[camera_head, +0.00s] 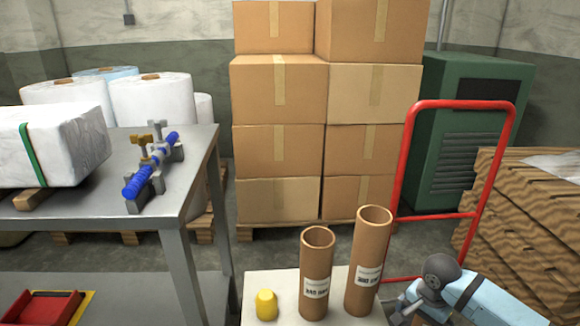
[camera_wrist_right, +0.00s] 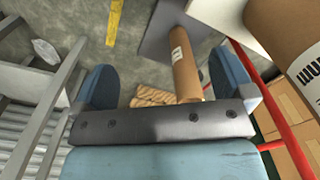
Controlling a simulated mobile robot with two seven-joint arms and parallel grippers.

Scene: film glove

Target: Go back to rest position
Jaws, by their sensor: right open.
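My right gripper (camera_wrist_right: 163,65) shows in the right wrist view with its two blue fingers wide apart, and no object is held between them. Beyond the fingers, a cardboard tube (camera_wrist_right: 186,72) shows in the gap, closer to the right finger; I cannot tell its distance. In the head view, part of my light blue and grey right arm is at the bottom right, beside the taller tube (camera_head: 368,255); the fingertips cannot be made out there. My left gripper is not in view.
A shorter tube (camera_head: 317,270) and a yellow object (camera_head: 266,304) stand on a pale surface (camera_head: 285,283). A red cart handle (camera_head: 408,150) rises behind. Stacked boxes (camera_head: 278,155) stand behind.

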